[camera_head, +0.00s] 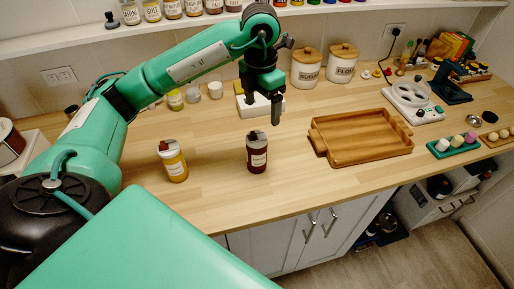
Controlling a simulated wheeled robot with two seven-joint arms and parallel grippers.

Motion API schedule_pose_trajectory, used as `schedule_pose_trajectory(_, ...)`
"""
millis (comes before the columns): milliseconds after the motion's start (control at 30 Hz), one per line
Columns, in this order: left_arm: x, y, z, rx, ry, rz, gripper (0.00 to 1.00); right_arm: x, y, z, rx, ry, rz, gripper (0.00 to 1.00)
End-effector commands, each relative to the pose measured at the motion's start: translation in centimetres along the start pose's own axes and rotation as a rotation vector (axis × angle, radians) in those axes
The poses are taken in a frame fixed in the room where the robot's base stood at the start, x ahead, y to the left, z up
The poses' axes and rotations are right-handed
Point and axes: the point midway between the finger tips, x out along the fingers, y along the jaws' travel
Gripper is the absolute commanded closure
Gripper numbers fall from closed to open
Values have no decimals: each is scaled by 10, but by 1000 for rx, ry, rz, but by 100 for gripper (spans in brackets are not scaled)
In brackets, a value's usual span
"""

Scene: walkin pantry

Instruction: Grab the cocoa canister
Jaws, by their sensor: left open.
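My right gripper is not in view.
A wooden tray (361,156) lies to the right on the counter. Sugar (306,70) and flour (342,64) canisters stand at the back. A white block (250,105) sits behind my gripper. The counter around the brown container is clear.

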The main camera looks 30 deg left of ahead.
Motion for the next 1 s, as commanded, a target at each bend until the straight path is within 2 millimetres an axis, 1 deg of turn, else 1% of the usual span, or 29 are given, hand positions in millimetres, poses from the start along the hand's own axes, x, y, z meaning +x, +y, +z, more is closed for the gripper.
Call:
schedule_pose_trajectory(67,0,7,-2,-14,12,28,19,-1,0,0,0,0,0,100)
schedule_pose_trajectory(167,9,10,-4,-20,19,37,19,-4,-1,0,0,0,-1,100)
schedule_pose_trajectory(400,54,10,-6,-17,20,33,19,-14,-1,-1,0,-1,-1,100)
schedule_pose_trajectory(500,69,11,-5,-19,18,32,19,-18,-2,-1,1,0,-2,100)
schedule_pose_trajectory(600,78,11,-5,-17,16,33,19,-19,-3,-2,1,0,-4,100)
schedule_pose_trajectory(733,85,11,-6,-17,16,32,19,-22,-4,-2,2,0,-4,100)
schedule_pose_trajectory(867,96,12,-9,-17,18,31,19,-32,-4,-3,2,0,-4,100)
schedule_pose_trajectory(1000,115,12,-12,-17,18,31,19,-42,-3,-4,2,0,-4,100)
